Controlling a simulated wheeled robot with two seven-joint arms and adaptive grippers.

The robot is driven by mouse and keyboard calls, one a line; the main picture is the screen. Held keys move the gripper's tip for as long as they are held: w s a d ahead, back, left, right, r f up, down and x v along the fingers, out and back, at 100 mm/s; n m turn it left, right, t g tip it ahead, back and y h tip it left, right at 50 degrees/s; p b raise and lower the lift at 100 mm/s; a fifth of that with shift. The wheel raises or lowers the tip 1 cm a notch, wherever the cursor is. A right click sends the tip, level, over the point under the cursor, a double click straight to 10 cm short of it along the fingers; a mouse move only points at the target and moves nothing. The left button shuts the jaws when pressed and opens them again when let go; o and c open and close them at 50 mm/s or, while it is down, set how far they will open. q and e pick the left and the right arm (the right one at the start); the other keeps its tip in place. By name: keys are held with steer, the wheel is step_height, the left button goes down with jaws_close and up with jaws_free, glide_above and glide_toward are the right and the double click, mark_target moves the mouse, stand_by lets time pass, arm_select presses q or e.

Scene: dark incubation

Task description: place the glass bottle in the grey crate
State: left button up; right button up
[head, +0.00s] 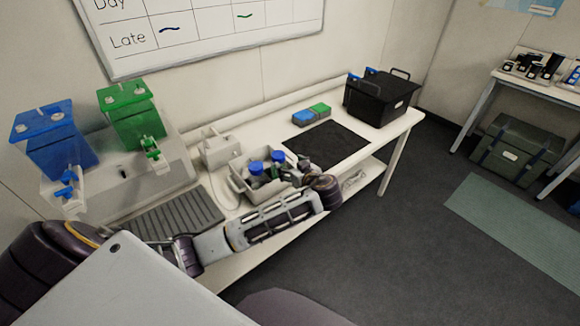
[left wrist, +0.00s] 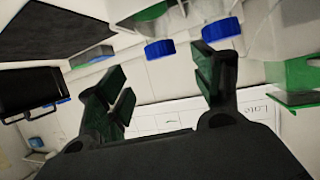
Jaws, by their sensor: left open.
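The grey crate (head: 238,184) stands on the white bench. Two blue-capped bottles show at it, one nearer (head: 256,170) and one farther (head: 279,157); they look to stand inside, but their lower parts are hidden. I cannot tell which is the glass bottle. My left gripper (head: 298,173) is at the crate's right side, partly hidden by my wrist. In the left wrist view it (left wrist: 163,66) is open and empty, with one blue cap (left wrist: 160,48) beyond the gap and another (left wrist: 222,28) just beyond the right-hand fingertip. My right gripper is out of view.
A black mat (head: 327,143), a blue and green block (head: 311,114) and a black box (head: 377,99) lie right of the crate. Blue (head: 55,140) and green (head: 132,117) tanks stand left, behind a ribbed grey tray (head: 165,217). A white device (head: 220,150) stands behind the crate.

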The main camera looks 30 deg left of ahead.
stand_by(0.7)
arm_select(q)
steer(key=w+d+f+m+t+h, duration=0.1)
steer(key=d+f+m+t+h, duration=0.2)
steer(key=d+f+m+h, duration=0.75)
steer(key=s+f+m+g, duration=0.15)
steer(key=s+f, duration=0.35)
steer(key=f, duration=0.8)
steer(key=s+f+g, duration=0.2)
steer(key=s+f, duration=0.3)
steer(key=f, duration=0.8)
steer(key=s+a+f+m+g, duration=0.1)
steer(key=s+a+f+g, duration=0.1)
steer(key=s+f, duration=0.7)
steer(key=s+a+f+g, duration=0.2)
steer(key=s+f, duration=0.6)
steer(key=s, duration=0.2)
steer(key=s+a+f+g, duration=0.1)
steer(key=s+f, duration=0.3)
steer(key=s, duration=0.7)
steer(key=s+f+g, duration=0.1)
steer(key=s+f, duration=0.4)
steer(key=s, duration=0.7)
steer(key=shift+s+a+h, duration=0.3)
steer(key=shift+a+h, duration=0.05)
steer(key=shift+a, duration=0.05)
